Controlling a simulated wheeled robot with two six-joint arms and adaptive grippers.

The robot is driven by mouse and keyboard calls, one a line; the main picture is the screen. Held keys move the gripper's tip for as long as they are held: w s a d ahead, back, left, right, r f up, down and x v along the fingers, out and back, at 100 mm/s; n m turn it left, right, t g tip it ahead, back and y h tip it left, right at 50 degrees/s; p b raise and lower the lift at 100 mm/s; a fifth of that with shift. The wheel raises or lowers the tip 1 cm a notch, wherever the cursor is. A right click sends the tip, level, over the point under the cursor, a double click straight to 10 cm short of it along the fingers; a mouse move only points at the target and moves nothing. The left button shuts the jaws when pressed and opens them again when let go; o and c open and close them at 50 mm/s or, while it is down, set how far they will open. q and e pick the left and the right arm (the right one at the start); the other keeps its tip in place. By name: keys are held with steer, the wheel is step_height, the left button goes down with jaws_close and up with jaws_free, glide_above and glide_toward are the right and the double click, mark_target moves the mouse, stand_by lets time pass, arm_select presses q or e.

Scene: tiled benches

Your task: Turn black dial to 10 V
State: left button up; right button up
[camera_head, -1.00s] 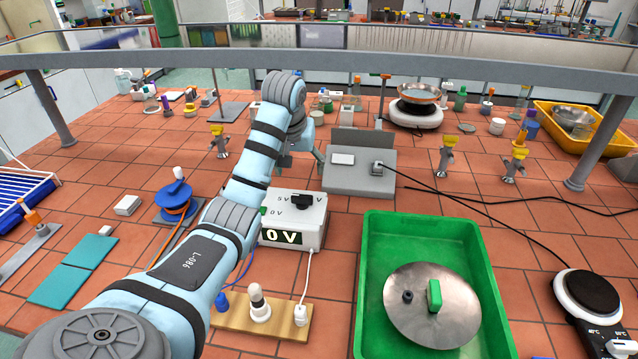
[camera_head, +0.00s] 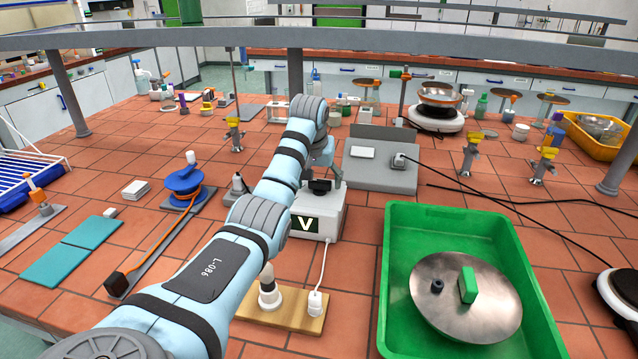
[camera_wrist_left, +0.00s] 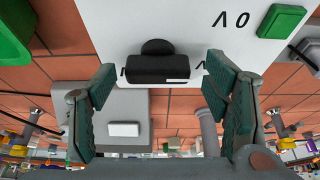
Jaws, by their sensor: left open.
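The white power supply box (camera_head: 318,222) stands on the tiled bench, partly covered by my left arm. Its black dial (camera_head: 320,186) sits on top; the wrist view shows the dial (camera_wrist_left: 157,68) as a dark bar with a white line near one end. "0 V" print appears upside down on the box there. The front display (camera_head: 307,224) shows a "V"; the arm hides the part to its left. My left gripper (camera_wrist_left: 160,98) is open, its two teal-padded fingers spread on either side of the dial, with gaps and no visible contact. My right gripper is out of view.
A green tray (camera_head: 388,290) with a metal lid lies right of the box. A wooden board (camera_head: 290,318) with a lamp and white plug is in front. A grey stand (camera_head: 380,180) is behind. A green button (camera_wrist_left: 281,20) sits on the box.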

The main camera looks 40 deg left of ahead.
arm_select(q)
steer(key=shift+w+f, duration=0.15)
steer(key=shift+c, duration=0.4)
steer(key=c, duration=1.1)
steer(key=shift+r+m+p, duration=0.2)
steer(key=shift+m+p, duration=0.1)
steer(key=shift+p, duration=0.45)
steer(key=m+h+p, duration=0.1)
steer(key=m+p, duration=0.3)
steer(key=p, duration=0.3)
steer(key=shift+a+r+h, duration=0.1)
steer(key=shift+h, duration=0.3)
steer(key=shift+m, duration=0.5)
steer(key=shift+f+m+h, duration=0.25)
steer(key=shift+m+h, duration=0.25)
steer(key=shift+m, duration=0.2)
steer(key=shift+a+m+h, duration=0.1)
steer(key=shift+m+h, duration=0.2)
steer(key=shift+m, duration=0.6)
